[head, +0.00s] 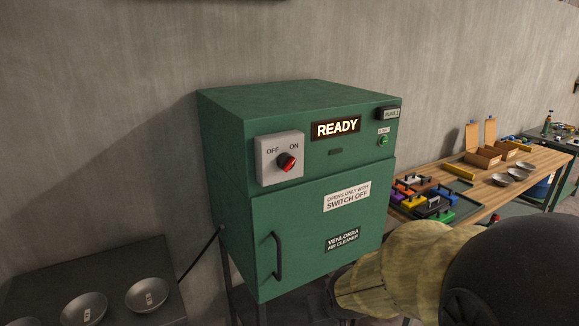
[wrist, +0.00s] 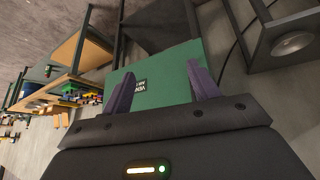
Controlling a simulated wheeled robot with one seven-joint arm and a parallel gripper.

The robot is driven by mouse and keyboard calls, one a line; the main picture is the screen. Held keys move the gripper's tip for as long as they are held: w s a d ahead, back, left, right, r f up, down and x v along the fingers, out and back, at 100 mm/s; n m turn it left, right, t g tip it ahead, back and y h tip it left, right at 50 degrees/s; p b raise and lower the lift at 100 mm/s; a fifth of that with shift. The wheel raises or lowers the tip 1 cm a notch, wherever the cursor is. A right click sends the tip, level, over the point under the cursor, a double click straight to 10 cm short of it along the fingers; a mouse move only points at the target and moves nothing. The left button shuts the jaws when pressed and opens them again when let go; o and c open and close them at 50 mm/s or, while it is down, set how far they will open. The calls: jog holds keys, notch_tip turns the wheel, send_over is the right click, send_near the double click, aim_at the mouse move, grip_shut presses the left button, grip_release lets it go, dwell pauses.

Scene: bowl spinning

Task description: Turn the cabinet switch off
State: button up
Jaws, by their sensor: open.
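The green cabinet (head: 228,150) stands against the wall in the head view, with its door shut. Its switch is a red knob (head: 286,162) on a pale plate (head: 265,168) at the upper left, labelled OFF at left and ON at right. The knob appears turned towards ON. The lit display (head: 336,128) reads READY. A door label reads OPENS ONLY WITH SWITCH OFF. My gripper (wrist: 160,88) shows in the wrist view, open and empty, with the cabinet's lower part (wrist: 170,75) beyond its fingers. The switch is out of that view.
A black door handle (head: 278,257) projects from the cabinet's lower left. A dark table (head: 100,265) with metal bowls stands at left. A wooden bench (head: 500,190) with coloured blocks, boxes and bowls stands at right. My arm fills the lower right, beside the cabinet.

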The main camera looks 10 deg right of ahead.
aim_at(290, 165)
jog(key=w+r+n+t+y, duration=0.2)
jog(key=r+t, duration=0.3)
jog(key=r, duration=0.6)
jog(key=w+r+n+t+y, duration=0.2)
jog(key=r+t, duration=0.4)
jog(key=r, duration=0.5)
jog(key=shift+w+d+r+n+y, duration=0.3)
jog(key=shift+w+d+y, duration=0.2)
jog(key=shift+w, duration=0.7)
jog(key=shift+w, duration=0.1)
jog(key=p+x, duration=0.4)
jog(key=x, duration=1.3)
jog(key=shift+w+p, duration=0.2)
jog(key=shift+p, duration=0.2)
jog(key=c, duration=0.9)
